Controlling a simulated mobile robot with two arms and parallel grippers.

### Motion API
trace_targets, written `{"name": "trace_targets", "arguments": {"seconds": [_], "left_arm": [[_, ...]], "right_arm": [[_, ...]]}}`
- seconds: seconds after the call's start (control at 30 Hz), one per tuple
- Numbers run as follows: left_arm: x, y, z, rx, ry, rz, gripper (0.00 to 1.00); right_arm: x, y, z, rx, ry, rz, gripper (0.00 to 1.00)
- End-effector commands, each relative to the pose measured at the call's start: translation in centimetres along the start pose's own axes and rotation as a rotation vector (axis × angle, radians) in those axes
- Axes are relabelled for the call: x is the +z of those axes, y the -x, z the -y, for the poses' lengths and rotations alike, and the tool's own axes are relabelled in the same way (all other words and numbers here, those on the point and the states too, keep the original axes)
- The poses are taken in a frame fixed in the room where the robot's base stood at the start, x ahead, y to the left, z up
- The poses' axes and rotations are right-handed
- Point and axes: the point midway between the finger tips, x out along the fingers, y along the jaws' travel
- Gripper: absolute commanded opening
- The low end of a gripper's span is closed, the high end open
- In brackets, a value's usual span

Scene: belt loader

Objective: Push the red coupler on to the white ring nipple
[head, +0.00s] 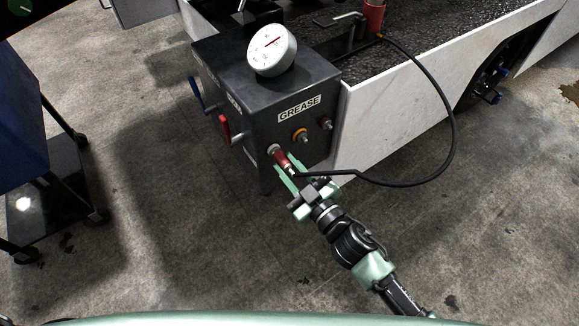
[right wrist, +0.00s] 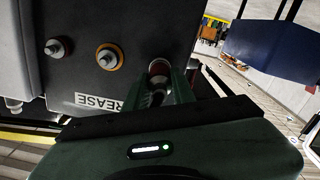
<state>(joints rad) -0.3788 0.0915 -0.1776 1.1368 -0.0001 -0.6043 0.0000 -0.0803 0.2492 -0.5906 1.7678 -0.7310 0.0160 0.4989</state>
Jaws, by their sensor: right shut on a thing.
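The red coupler (head: 281,158) is held between the green fingers of my right gripper (head: 286,171), which is shut on it. The coupler also shows in the right wrist view (right wrist: 158,68), between the fingers and pointing at the panel. In the head view its front end is at the white ring nipple (head: 273,149), the leftmost fitting on the dark box's front. Only a pale edge of that ring shows. I cannot tell whether the coupler is seated or just touching. My left gripper is not in view.
The dark grease box (head: 258,119) carries a yellow ring nipple (head: 300,136), another nipple (head: 326,124) to its right, a round gauge (head: 272,50), and red (head: 225,129) and blue levers on its left side. A black hose (head: 453,130) loops right from the coupler. Floor in front is clear.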

Motion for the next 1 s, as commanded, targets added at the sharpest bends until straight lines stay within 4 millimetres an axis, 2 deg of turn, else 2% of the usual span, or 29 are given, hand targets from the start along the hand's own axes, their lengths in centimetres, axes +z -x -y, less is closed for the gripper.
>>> {"name": "trace_targets", "arguments": {"seconds": [0.03,0.07,0.13,0.53,0.83,1.0], "left_arm": [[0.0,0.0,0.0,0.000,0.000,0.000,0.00],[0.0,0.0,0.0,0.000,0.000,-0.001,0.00],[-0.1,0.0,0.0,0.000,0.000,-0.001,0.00],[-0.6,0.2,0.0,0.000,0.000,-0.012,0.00],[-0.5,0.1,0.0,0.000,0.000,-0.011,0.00],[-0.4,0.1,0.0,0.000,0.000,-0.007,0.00]], "right_arm": [[0.0,0.0,0.0,0.000,0.000,0.000,0.00],[0.0,0.0,0.0,0.000,0.000,0.000,0.30],[0.0,0.0,0.0,0.000,0.000,0.000,0.50],[0.1,0.6,0.0,0.000,0.000,0.001,0.50],[0.1,5.4,0.1,-0.001,-0.001,0.003,0.50],[0.1,7.3,0.1,0.000,-0.002,0.002,0.50]]}}
